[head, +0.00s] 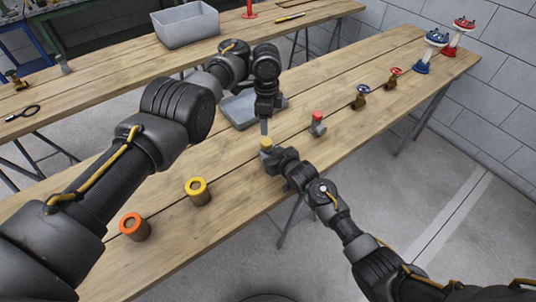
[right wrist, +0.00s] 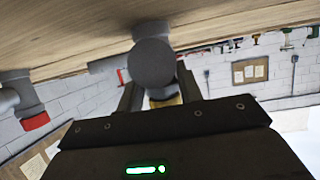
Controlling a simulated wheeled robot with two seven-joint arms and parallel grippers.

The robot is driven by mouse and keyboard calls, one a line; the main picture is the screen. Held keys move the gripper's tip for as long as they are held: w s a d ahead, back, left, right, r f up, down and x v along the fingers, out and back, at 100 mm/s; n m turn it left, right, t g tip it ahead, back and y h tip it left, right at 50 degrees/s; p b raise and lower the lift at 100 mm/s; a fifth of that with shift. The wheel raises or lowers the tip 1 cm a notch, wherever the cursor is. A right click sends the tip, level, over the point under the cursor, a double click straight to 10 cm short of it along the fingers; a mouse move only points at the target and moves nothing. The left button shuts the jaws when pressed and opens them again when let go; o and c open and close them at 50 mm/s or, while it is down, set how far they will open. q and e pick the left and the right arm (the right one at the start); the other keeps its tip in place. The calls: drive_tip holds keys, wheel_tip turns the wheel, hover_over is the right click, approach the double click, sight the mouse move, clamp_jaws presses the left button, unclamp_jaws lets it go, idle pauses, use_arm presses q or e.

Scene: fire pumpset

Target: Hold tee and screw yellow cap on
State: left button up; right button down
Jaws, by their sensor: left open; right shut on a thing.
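A grey tee (right wrist: 154,62) stands at the near edge of the front bench. A yellow cap (head: 266,143) sits at its top; whether it is screwed tight I cannot tell. In the right wrist view the yellow cap (right wrist: 166,101) shows partly behind the tee. My right gripper (head: 268,155) is shut on the tee from the near right side, one finger on each side in the wrist view. My left gripper (head: 264,127) is open, pointing down just above the yellow cap and seemingly apart from it. The tee's lower part is largely hidden in the head view.
A red-capped grey fitting (head: 318,124) stands to the right, with valves with blue (head: 361,97) and red handwheels (head: 393,78) beyond. A grey tray (head: 238,110) lies behind my left gripper. Yellow-topped (head: 198,191) and orange-topped (head: 134,227) cylinders stand on the left.

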use_arm(q)
drive_tip(key=shift+r, duration=1.25)
use_arm(e)
drive_tip(key=c, duration=0.9)
unclamp_jaws()
drive_tip(key=shift+o, duration=0.2)
drive_tip(key=shift+s+d, duration=0.1)
use_arm(q)
drive_tip(key=shift+f+b, duration=0.45)
use_arm(e)
drive_tip(key=v, duration=1)
drive_tip(key=shift+s+r, duration=0.15)
drive_tip(key=shift+s, duration=0.05)
drive_tip(key=shift+d, duration=0.15)
